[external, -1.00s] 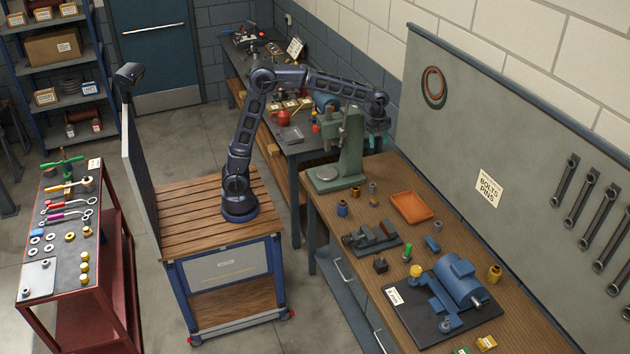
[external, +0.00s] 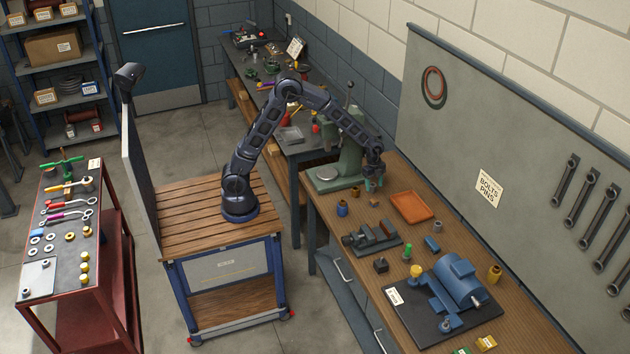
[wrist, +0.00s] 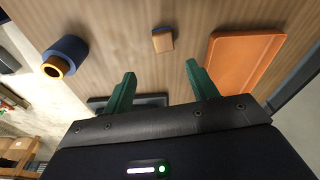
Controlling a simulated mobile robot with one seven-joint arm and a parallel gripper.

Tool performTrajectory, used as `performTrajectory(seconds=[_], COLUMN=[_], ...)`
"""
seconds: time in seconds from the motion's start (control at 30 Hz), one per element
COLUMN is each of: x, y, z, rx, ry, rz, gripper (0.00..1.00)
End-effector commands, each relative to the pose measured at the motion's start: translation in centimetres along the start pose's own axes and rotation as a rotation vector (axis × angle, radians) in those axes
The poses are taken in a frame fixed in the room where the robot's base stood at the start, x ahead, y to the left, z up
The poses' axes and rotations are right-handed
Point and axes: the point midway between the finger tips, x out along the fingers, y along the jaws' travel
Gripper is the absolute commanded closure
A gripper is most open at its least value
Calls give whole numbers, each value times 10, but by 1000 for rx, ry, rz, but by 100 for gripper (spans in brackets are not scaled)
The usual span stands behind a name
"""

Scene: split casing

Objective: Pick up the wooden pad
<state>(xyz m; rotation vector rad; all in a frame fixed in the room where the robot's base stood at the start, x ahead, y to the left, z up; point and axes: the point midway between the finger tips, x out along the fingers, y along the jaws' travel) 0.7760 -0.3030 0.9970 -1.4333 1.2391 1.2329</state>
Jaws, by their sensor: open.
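The small block that looks like the wooden pad (wrist: 162,39) lies on the bench top in the wrist view, with a tan top and a darker side. It sits ahead of my fingertips and apart from them. My gripper (wrist: 161,72) is open and empty, its two green fingers spread above the bench. In the external view my gripper (external: 373,185) hangs over the far part of the bench, beside the green press. The pad is too small there to make out surely.
An orange tray (wrist: 243,62) lies right of the pad; a blue and yellow bushing (wrist: 66,56) lies left. The green press (external: 345,150) stands close to my arm. A vise (external: 372,237) and a blue motor (external: 459,282) occupy the nearer bench. Bare wood surrounds the pad.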

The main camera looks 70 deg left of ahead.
Motion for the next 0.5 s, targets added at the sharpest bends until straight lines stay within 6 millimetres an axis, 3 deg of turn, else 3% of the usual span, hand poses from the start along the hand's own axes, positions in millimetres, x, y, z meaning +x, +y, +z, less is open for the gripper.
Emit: performTrajectory(seconds=[0.3,0.5], x=[42,52], y=[0,-2], z=[1,2], rx=[0,0], ry=[-1,0], rz=[2,0], gripper=[42,42])
